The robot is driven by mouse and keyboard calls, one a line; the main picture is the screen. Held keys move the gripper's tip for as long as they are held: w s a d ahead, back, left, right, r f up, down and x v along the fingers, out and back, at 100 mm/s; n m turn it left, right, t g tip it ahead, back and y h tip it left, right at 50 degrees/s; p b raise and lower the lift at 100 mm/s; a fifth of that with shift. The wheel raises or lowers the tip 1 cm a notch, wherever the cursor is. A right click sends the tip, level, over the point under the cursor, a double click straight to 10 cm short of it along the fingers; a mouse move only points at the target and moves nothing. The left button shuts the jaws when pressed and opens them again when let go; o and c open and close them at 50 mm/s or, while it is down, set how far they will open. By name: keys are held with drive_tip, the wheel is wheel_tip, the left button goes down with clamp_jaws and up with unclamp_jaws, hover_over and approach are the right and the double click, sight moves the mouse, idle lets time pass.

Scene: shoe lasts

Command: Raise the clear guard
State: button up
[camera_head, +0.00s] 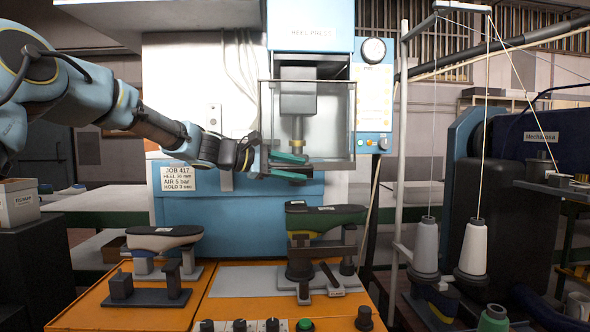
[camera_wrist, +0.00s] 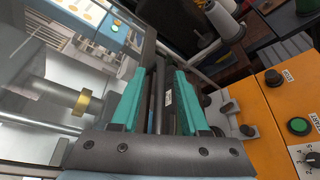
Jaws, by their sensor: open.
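The clear guard (camera_head: 335,120) is a see-through panel in a grey frame, down in front of the heel press. It also shows in the wrist view (camera_wrist: 105,55), filling the upper left. My gripper (camera_head: 290,167) is at the guard's lower edge, with its teal fingers one above the other and apart. In the wrist view, my gripper (camera_wrist: 162,90) has dark bars of the guard's lower edge running between its fingers. I cannot tell whether either finger touches them.
Shoe lasts sit on stands on the orange bench, one at left (camera_head: 160,238) and one at centre (camera_head: 325,217). A green button (camera_head: 305,325) and knobs line the bench front. Thread cones (camera_head: 425,245) stand at right. Behind the guard is the press ram (camera_head: 298,105).

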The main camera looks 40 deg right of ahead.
drive_tip(key=b+v, duration=0.3)
drive_tip(key=v, duration=0.7)
drive_tip(key=shift+a, duration=0.35)
drive_tip(key=shift+w+r, duration=0.1)
drive_tip(key=w+a+f+t+y, duration=0.3)
drive_tip(key=a+f+t+y, duration=0.35)
drive_tip(key=a+f, duration=1.6)
drive_tip(key=s+a+f+m+y, duration=0.1)
drive_tip(key=s+a+f+y, duration=0.1)
drive_tip(key=a, duration=0.7)
drive_tip(key=s+a+f+m+y, duration=0.1)
drive_tip(key=s+a+f+y, duration=0.2)
drive_tip(key=a, duration=0.6)
drive_tip(key=s+a+f+m+y, duration=0.1)
drive_tip(key=s+a+f+y, duration=0.2)
drive_tip(key=a, duration=0.6)
drive_tip(key=shift+s+a+f+m, duration=0.15)
drive_tip(key=shift+s+f+m, duration=0.2)
drive_tip(key=shift+f, duration=0.45)
